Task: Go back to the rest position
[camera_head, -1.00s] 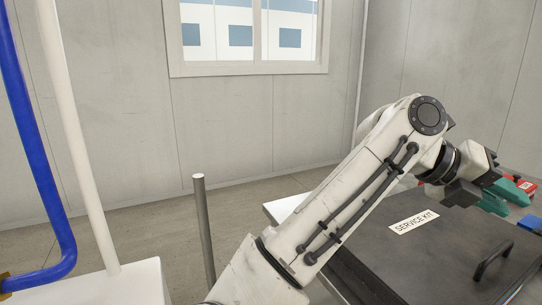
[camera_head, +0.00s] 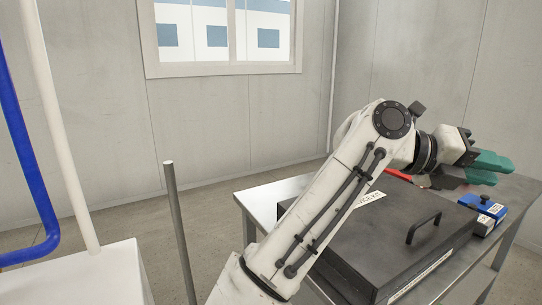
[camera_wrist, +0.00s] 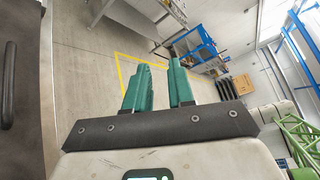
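My gripper (camera_head: 503,171) is held above the right part of the metal table, beyond the service case. Its two teal fingers also show in the wrist view (camera_wrist: 160,68), apart with bare floor visible between them. It is open and empty. My arm is bent at the elbow and crosses in front of the case, partly hiding its label.
The black service case (camera_head: 385,240) with a handle lies on the metal table (camera_head: 262,198). A blue box (camera_head: 487,208) sits right of it, and a red thing (camera_head: 398,174) lies behind. A grey post (camera_head: 179,230) and white pipe (camera_head: 62,130) stand left.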

